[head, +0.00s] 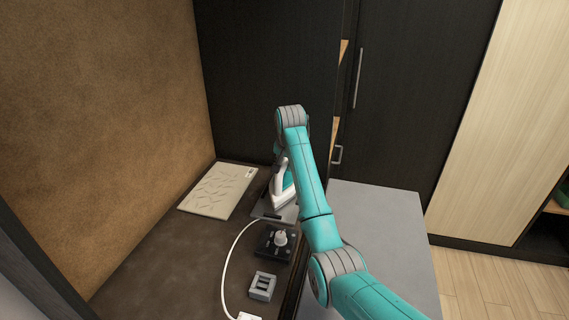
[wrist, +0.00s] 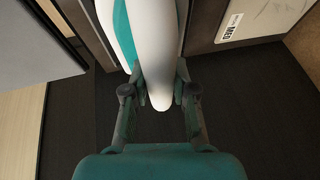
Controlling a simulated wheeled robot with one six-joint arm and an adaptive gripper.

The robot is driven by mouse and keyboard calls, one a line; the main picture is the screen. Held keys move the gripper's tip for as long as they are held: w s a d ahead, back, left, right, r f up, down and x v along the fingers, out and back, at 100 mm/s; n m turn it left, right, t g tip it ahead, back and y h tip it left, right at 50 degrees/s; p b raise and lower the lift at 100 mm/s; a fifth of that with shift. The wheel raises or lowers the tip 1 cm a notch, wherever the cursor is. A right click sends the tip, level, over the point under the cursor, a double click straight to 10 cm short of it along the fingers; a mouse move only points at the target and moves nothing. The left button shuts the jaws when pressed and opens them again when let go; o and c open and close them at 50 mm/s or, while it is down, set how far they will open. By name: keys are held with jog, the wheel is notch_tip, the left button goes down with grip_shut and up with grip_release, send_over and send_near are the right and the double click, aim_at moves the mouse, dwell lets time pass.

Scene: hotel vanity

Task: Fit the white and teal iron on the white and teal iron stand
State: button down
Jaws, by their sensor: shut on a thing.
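The white and teal iron (head: 281,190) is at the right edge of the brown counter in the head view, tilted with one end up. In the wrist view its white handle (wrist: 160,60) runs between the fingers of my gripper (wrist: 161,88), which is shut on it. A teal part of the iron shows left of the handle. A flat grey plate (head: 264,212) shows under the iron's lower end. It may be the iron stand, but no white or teal shows on it. I cannot tell whether the iron touches it. My arm hides part of this area.
A pale patterned board (head: 218,190) lies at the back left of the counter (head: 165,255). Dark cabinet panels rise behind.

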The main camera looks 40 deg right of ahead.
jog(key=shift+f, duration=0.35)
dwell(0.6)
jog(key=c, duration=0.8)
grip_release()
jog(key=shift+f, duration=0.1)
jog(key=shift+c, duration=0.2)
jog(key=shift+f, duration=0.1)
jog(key=v, duration=1.2)
